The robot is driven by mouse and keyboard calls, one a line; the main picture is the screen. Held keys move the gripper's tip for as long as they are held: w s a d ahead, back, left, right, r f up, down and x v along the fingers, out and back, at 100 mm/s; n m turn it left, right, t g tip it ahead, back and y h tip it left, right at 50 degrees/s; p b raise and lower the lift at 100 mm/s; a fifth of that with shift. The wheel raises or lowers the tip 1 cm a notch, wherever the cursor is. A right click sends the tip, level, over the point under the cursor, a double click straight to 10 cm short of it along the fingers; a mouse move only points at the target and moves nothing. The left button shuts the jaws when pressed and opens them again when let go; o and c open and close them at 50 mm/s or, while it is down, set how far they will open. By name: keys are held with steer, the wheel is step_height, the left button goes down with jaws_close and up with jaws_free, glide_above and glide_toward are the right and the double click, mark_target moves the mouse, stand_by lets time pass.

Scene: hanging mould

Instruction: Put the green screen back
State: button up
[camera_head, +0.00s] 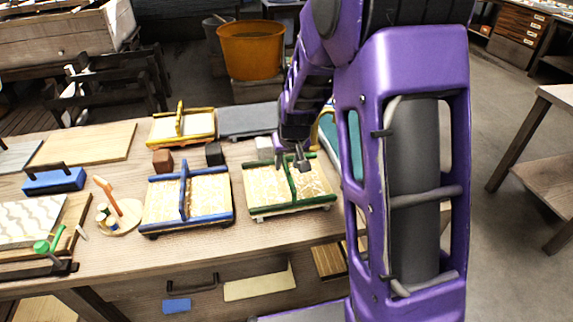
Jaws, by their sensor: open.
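The green screen (266,187) is a green-rimmed frame with two pale mesh panels and a raised green bar across its middle. The right end of the screen lies close to my purple arm in the picture.
A blue-rimmed screen (160,202) lies left of the green one. A yellow-rimmed screen (165,129) and a grey slab (247,121) lie behind. Small brown (163,161), black (214,154) and white (264,146) blocks stand between. My arm hides the bench's right part.

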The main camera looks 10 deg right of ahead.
steer(key=p+v, duration=0.1)
steer(key=v, duration=0.9)
steer(key=shift+r, duration=0.15)
